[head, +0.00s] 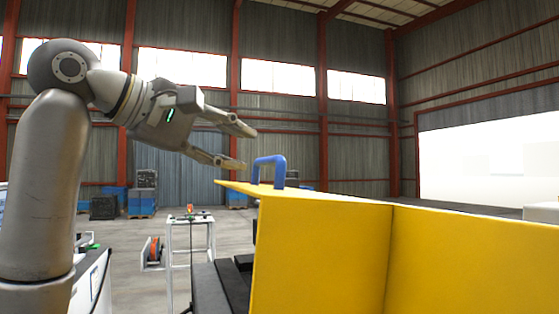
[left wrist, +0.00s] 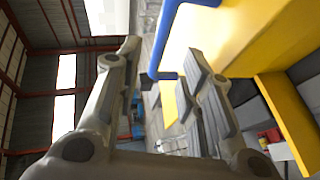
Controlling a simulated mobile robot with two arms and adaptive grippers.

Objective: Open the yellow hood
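The yellow hood (head: 320,245) fills the lower right of the head view, with a thin top edge jutting left. A blue handle (head: 268,163) stands on its top near that left edge. My left gripper (head: 249,149) comes in from the left, with its fingers spread, just left of and above the handle. In the left wrist view, the blue handle (left wrist: 163,38) shows in the gap between the fingers of my left gripper (left wrist: 162,56), and the yellow hood (left wrist: 245,40) lies to the right. The fingers are not closed on the handle. My right gripper is out of view.
Dark machine parts (head: 232,285) lie below the hood's left edge. Blue crates (head: 142,200) stand far back by the wall. The air above the hood is clear.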

